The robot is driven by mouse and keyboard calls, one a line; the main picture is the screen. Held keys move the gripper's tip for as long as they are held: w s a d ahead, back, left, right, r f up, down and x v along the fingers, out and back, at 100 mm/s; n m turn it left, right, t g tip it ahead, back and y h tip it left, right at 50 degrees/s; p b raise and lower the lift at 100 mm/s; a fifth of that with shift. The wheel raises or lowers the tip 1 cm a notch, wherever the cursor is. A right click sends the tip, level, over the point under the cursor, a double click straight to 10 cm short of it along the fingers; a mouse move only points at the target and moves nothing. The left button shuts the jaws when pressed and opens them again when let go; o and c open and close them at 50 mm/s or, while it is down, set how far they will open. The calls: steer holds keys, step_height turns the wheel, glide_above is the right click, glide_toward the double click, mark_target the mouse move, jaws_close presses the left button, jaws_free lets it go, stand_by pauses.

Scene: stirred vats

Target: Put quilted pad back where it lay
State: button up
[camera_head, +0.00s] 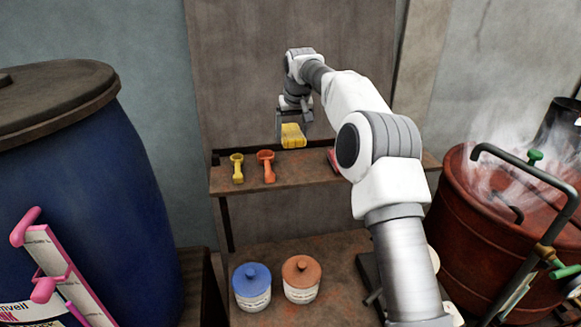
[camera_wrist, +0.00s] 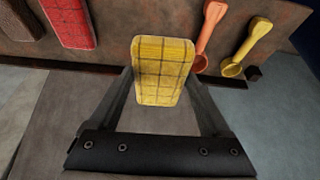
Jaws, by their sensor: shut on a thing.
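The quilted pad is a yellow block with a grid of dark lines; it shows in the head view (camera_head: 293,136) and in the wrist view (camera_wrist: 161,70). My gripper (camera_head: 293,128) is shut on it, with one finger at each side, as the wrist view also shows (camera_wrist: 160,92). In the head view the pad appears at the shelf, between the orange scoop and a red pad. I cannot tell whether its lower end touches the shelf (camera_head: 245,184).
On the shelf lie a yellow scoop (camera_head: 237,168), an orange scoop (camera_head: 266,166) and a red quilted pad (camera_wrist: 68,22); a dark brown pad (camera_wrist: 20,20) lies beyond it. Below stand blue-lidded (camera_head: 252,286) and orange-lidded (camera_head: 301,278) jars. A steaming red vat (camera_head: 470,235) stands right, a blue drum (camera_head: 85,190) left.

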mark_target(291, 168)
step_height(291, 168, down, 10)
steer(key=shift+r+p, duration=0.2)
steer(key=shift+p, duration=0.2)
stand_by(0.3)
steer(key=shift+f, duration=0.2)
steer(key=o, duration=0.9)
